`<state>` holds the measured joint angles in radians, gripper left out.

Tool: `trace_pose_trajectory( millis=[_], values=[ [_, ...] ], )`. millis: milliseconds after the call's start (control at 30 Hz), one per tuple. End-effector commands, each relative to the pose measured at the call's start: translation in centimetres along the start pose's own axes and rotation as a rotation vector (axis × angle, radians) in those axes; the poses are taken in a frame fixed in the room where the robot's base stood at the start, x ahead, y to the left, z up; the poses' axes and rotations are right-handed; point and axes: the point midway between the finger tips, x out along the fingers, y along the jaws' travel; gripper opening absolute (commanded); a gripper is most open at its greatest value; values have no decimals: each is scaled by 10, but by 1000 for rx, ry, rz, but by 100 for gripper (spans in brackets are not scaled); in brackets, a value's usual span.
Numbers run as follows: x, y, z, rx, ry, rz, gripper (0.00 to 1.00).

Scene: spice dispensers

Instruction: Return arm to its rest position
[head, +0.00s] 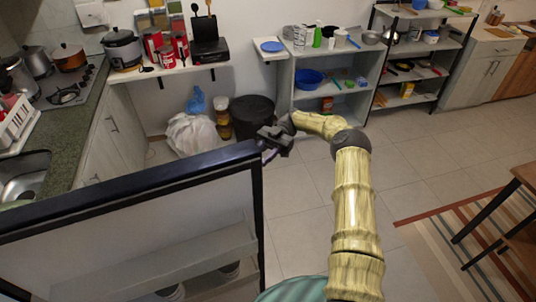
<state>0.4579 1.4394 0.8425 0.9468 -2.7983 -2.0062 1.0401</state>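My arm (353,200) rises from the bottom of the head view and bends left at a dark elbow joint. My gripper (268,152) is at its far end, near the picture's middle, beside the top right corner of a dark-framed panel (130,183). The gripper is small and dark here, and I cannot tell whether its fingers are open or shut. I see no object clearly held in it. Whether it touches the panel's edge is unclear.
The dark-framed panel with inner shelves (190,262) fills the lower left. A black bin (252,112) and white bags (190,133) stand behind the gripper. Shelves (335,101) line the back. Tiled floor (410,160) is clear right of my arm; a wooden table (505,225) stands far right.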

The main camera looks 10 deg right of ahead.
Motion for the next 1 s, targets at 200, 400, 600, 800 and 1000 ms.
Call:
trace_pose_trajectory(
  millis=[200, 400, 600, 800, 1000],
  values=[
    [2, 2, 0, 0, 0, -6, 35],
    [2, 2, 0, 0, 0, -7, 35],
    [5, 6, -4, -7, 0, -1, 35],
    [29, 43, -44, -76, 16, 109, 35],
    [62, 105, -103, -143, 26, 362, 35]
  ],
)
